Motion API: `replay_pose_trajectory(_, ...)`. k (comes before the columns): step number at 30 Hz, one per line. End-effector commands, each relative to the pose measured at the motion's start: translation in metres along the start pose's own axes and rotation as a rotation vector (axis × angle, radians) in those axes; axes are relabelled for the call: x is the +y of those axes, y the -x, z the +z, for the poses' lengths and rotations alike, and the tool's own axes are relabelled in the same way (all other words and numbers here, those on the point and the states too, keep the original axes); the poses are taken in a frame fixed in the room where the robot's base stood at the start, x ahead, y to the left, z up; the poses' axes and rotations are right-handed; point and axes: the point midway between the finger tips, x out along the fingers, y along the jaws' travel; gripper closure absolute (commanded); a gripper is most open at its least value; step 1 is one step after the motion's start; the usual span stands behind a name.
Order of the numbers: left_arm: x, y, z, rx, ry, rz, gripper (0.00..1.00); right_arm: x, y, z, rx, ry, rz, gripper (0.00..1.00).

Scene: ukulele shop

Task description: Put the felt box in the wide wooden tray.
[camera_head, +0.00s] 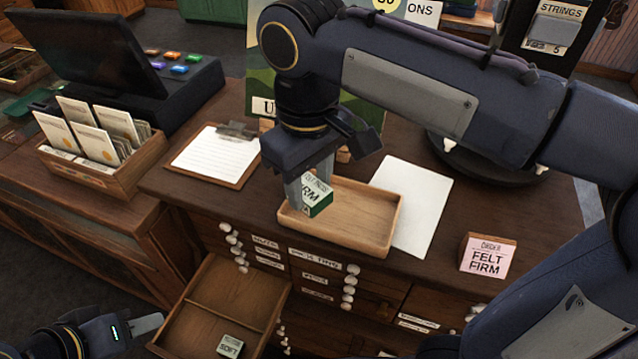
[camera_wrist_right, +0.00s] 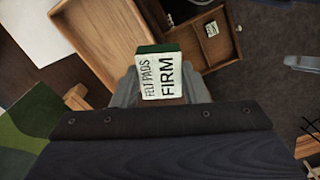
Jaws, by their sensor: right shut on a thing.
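My right gripper (camera_head: 308,190) is shut on a small green and white felt box (camera_head: 318,203) labelled FIRM. The box is above or at the left end of the wide wooden tray (camera_head: 392,222); its exact height over the tray is unclear. In the right wrist view, the felt box (camera_wrist_right: 161,77), marked FELT PADS FIRM, sits between the fingers, with the tray (camera_wrist_right: 72,42) beyond it. The tray's visible floor is bare. My left gripper (camera_head: 145,325) is at the lower left beside the open drawer, holding nothing visible; its finger gap cannot be made out.
The open drawer (camera_head: 199,317) holds another small box (camera_head: 230,346) labelled SOFT. A clipboard (camera_head: 214,156) lies left of the tray, white paper (camera_head: 415,200) right of it. A card (camera_head: 487,256) reads FELT FIRM. A card box (camera_head: 112,172) and a register (camera_head: 100,50) stand left.

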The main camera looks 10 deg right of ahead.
Motion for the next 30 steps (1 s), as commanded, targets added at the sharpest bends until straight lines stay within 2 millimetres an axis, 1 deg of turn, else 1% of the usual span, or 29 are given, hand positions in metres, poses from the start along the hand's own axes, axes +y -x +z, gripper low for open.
replay_pose_trajectory(1,0.002,0.004,-0.002,0.000,0.000,0.000,0.64,0.011,-0.004,-0.008,-0.006,-0.006,0.001,0.81)
replay_pose_trajectory(3,0.003,0.007,-0.003,0.000,0.000,0.000,0.64,0.025,-0.013,-0.018,-0.006,-0.005,0.002,0.81)
replay_pose_trajectory(6,0.003,0.006,-0.003,0.000,0.000,0.000,0.64,0.036,-0.035,-0.027,-0.006,-0.003,0.001,0.81)
replay_pose_trajectory(10,0.004,0.008,-0.004,0.000,0.000,0.000,0.64,0.048,-0.053,-0.037,-0.004,-0.001,0.001,0.81)
replay_pose_trajectory(17,0.004,0.009,-0.005,0.000,0.000,0.000,0.64,0.058,-0.069,-0.045,-0.003,-0.002,0.001,0.81)
replay_pose_trajectory(18,0.004,0.010,-0.005,0.000,0.000,0.000,0.64,0.061,-0.073,-0.047,-0.003,-0.003,0.001,0.81)
replay_pose_trajectory(21,0.004,0.009,-0.005,0.000,0.000,0.000,0.64,0.060,-0.091,-0.046,-0.004,0.001,0.001,0.81)
replay_pose_trajectory(24,0.004,0.009,-0.005,0.000,0.000,0.000,0.64,0.060,-0.100,-0.047,-0.001,0.001,0.000,0.81)
replay_pose_trajectory(30,0.004,0.009,-0.005,0.000,0.000,0.000,0.64,0.059,-0.102,-0.047,0.001,0.001,0.000,0.81)
